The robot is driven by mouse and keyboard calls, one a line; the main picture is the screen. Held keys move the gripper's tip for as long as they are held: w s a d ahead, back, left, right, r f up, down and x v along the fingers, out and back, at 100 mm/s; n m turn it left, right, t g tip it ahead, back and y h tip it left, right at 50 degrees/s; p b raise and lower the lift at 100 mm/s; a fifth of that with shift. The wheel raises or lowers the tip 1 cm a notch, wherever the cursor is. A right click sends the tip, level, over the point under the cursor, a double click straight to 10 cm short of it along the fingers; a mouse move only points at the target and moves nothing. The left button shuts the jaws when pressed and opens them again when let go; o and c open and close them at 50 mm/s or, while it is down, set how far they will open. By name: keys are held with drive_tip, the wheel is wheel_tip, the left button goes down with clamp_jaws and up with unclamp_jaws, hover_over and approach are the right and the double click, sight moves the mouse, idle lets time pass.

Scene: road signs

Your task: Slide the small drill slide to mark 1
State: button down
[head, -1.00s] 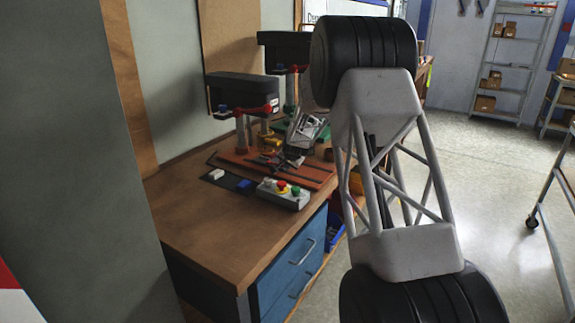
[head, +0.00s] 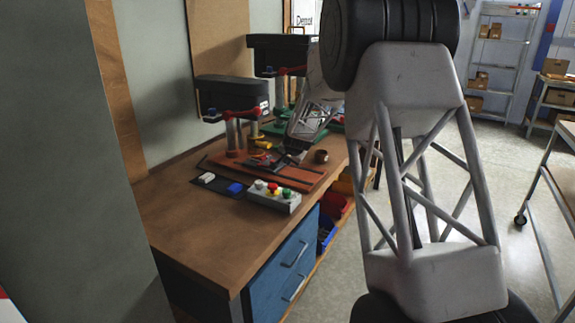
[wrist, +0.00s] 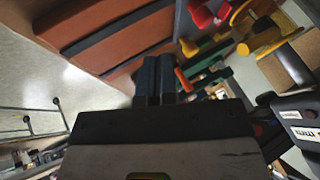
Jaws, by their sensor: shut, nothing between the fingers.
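The smaller drill press has a black head (head: 232,91), a red collar and a grey column. It stands at the back of an orange-red base plate (head: 295,178) with dark slots. This plate also shows at the upper left of the wrist view (wrist: 125,35). My gripper (head: 285,159) is low over the plate, right of the column. Its dark fingers (wrist: 156,78) are together and empty in the wrist view. Yellow (wrist: 262,38), red and green parts lie beyond them. I cannot pick out the slide or mark 1; my gripper and arm hide part of the area.
A second black-headed drill press (head: 279,50) with a green base stands behind. A button box (head: 274,196) and a dark mat with white and blue blocks lie in front. The wooden bench top (head: 205,235) is clear nearer me.

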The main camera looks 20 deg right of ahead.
drive_tip(key=shift+v, duration=1.05)
drive_tip(key=shift+s+r, duration=0.1)
drive_tip(key=s+a+r+n+g, duration=0.15)
drive_tip(key=s+r, duration=0.25)
drive_tip(key=s, duration=0.6)
drive_tip(key=s+a+r+n, duration=0.1)
drive_tip(key=s+a+r, duration=0.25)
drive_tip(key=s, duration=0.55)
drive_tip(key=s+a+r+n+g, duration=0.15)
drive_tip(key=s+r, duration=0.35)
drive_tip(key=s, duration=0.5)
drive_tip(key=s+a+f+n+g, duration=0.1)
drive_tip(key=s+n, duration=0.1)
drive_tip(key=s, duration=1.5)
drive_tip(key=s+a+f+n, duration=0.2)
drive_tip(key=s, duration=1.6)
drive_tip(key=shift+a+f+n+g, duration=0.2)
drive_tip(key=shift+a+n+g, duration=0.1)
drive_tip(key=shift+g, duration=0.1)
